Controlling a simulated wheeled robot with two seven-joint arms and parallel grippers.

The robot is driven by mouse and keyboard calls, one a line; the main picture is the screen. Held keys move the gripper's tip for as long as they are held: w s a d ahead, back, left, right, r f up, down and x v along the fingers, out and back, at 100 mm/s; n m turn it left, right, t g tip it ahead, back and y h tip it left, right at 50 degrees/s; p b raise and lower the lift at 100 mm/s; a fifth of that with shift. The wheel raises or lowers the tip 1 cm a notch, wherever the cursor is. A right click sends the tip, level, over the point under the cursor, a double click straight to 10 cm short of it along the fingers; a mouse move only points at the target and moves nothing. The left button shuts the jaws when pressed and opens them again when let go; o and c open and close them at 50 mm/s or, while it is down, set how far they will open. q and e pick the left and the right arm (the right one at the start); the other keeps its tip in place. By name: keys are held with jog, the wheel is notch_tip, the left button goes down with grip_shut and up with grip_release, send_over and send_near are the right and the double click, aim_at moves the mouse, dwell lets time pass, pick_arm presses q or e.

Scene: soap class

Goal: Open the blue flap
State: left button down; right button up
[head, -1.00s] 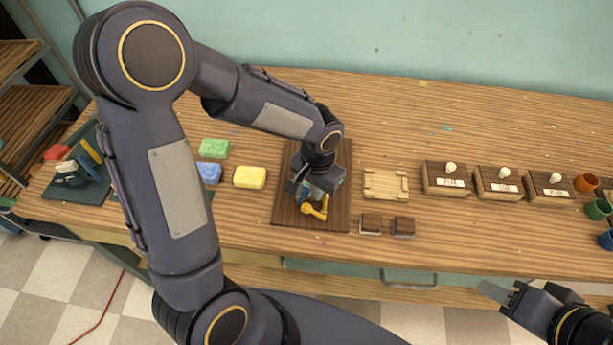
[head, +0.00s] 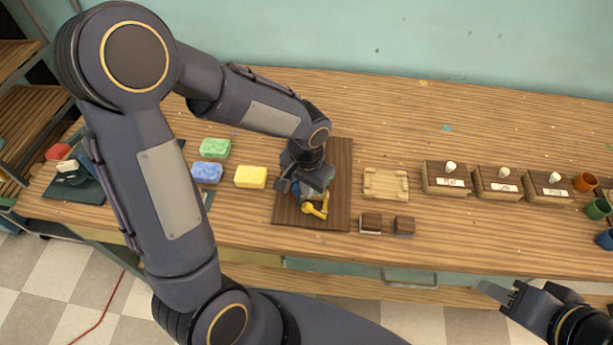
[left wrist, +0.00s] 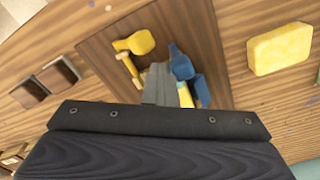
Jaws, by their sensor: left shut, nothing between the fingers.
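In the left wrist view, a blue piece, seemingly the blue flap (left wrist: 181,66), stands on a dark brown board (left wrist: 98,48), with another blue part beside it. A yellow piece (left wrist: 140,42) lies on the same board and also shows in the head view (head: 316,209). My left gripper (left wrist: 168,86) is shut and empty, its fingertips low over the board between the yellow and blue pieces, close to the blue one. I cannot tell whether they touch. In the head view my left gripper (head: 303,190) mostly hides the blue piece. My right gripper (head: 504,293) hangs at the lower right, away from the board.
Green (head: 215,148), blue (head: 206,173) and yellow (head: 250,177) sponges lie left of the board (head: 341,160). A light wooden tray (head: 386,198) and two small dark blocks are to its right. Labelled boxes and cups stand farther right. The back of the table is clear.

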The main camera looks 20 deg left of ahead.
pick_arm(q)
jog(key=shift+s+a+f, duration=0.6)
jog(key=shift+a+f, duration=0.05)
jog(key=shift+f, duration=0.05)
jog(key=shift+a, duration=0.1)
jog(key=shift+a+f, duration=0.1)
jog(key=shift+a, duration=0.05)
jog(key=shift+w+a, duration=0.15)
jog(key=shift+w, duration=0.1)
jog(key=shift+w+d+r+p, duration=0.1)
jog(key=shift+d+r+p, duration=0.15)
jog(key=shift+r+p, duration=0.6)
notch_tip(320, 180, up, 6)
jog(key=p, duration=0.3)
jog(key=shift+d+p, duration=0.4)
jog(key=shift+w, duration=0.1)
